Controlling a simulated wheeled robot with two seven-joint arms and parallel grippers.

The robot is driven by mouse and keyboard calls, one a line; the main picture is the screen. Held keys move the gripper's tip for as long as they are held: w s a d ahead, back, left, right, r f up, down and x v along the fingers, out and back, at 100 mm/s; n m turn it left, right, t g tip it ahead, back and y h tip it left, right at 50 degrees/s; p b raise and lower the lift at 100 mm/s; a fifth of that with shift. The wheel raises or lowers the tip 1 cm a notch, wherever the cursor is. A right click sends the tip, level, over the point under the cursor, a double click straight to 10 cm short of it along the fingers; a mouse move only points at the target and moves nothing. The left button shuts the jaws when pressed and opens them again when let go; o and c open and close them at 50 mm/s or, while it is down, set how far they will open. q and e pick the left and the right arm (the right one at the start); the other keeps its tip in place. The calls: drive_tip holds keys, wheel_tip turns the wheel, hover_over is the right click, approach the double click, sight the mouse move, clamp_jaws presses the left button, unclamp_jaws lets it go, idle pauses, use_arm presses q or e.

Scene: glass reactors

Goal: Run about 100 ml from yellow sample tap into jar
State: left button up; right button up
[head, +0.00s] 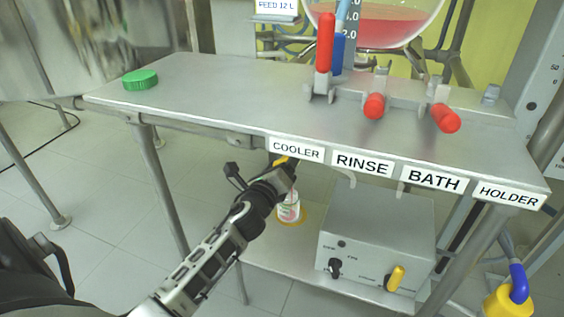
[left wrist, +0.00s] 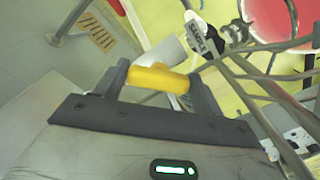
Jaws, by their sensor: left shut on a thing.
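My left gripper (head: 283,167) reaches under the bench edge below the COOLER label. It is shut on the yellow sample tap handle (left wrist: 157,78), which lies crosswise between its two fingers in the left wrist view. A bit of the yellow handle (head: 280,161) also shows in the head view. The jar (head: 289,210) stands upright on the lower shelf just below the gripper, by a yellow ring mark. It looks whitish with pink in it; its upper part is partly hidden by my gripper, and I cannot read its level. My right gripper is not in view.
A green cap (head: 140,80) lies on the bench top (head: 210,85) at the left. Red-handled valves (head: 374,106) stand at the back right, below a glass vessel of red liquid (head: 380,28). A grey box (head: 375,240) with a yellow knob stands right of the jar.

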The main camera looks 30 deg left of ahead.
use_arm(q)
drive_tip(key=shift+n, duration=0.6)
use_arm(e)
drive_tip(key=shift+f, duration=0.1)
use_arm(q)
drive_tip(key=o, duration=1)
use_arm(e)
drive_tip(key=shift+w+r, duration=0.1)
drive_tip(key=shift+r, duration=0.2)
use_arm(q)
drive_tip(key=shift+s, duration=0.15)
